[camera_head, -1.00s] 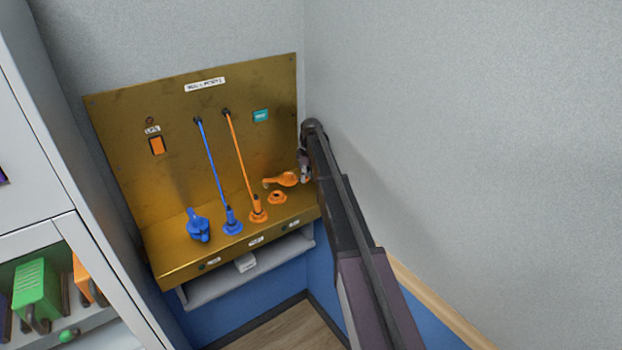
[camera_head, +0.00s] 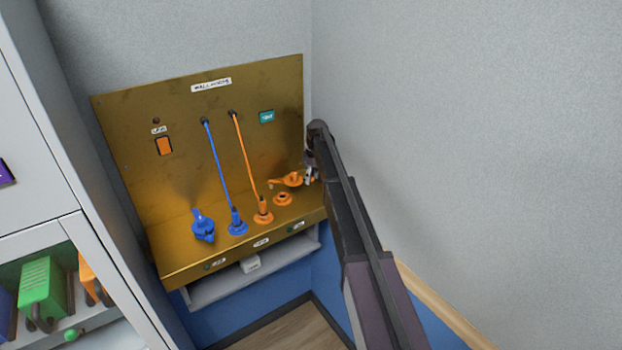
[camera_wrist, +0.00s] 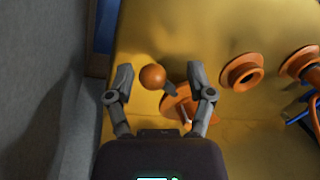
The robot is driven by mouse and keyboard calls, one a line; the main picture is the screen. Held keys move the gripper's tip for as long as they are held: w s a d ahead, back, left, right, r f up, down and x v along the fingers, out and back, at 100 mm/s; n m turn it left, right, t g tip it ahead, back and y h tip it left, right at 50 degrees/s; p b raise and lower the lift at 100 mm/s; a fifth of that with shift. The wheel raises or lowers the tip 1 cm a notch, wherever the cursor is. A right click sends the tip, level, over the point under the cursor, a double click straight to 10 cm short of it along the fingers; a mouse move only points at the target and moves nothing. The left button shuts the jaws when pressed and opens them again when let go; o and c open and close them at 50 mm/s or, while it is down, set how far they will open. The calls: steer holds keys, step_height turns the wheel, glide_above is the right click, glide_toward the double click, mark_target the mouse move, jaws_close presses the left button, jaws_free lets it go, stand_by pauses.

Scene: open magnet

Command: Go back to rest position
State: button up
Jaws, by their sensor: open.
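My gripper (camera_head: 310,175) is at the right end of the brass-coloured panel's shelf, partly hidden behind my own arm in the head view. In the wrist view my gripper (camera_wrist: 160,95) is open, its two fingers apart. An orange handle piece (camera_head: 292,180) lies close beside it on the shelf. In the wrist view its round orange knob (camera_wrist: 153,76) shows between the fingertips, and its orange flange (camera_wrist: 178,106) lies partly behind the right finger. I cannot tell whether the fingers touch it.
An orange ring socket (camera_head: 283,199), an orange cable plug (camera_head: 263,213), a blue plug (camera_head: 237,226) and a blue handle piece (camera_head: 203,227) are along the shelf of the brass panel (camera_head: 185,265). A grey wall (camera_head: 450,120) stands close on the right. A white cabinet (camera_head: 40,180) is at left.

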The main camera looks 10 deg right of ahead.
step_height(320, 180, up, 9)
steer(key=p, duration=0.9)
steer(key=shift+r+p, duration=0.5)
steer(key=shift+p, duration=0.05)
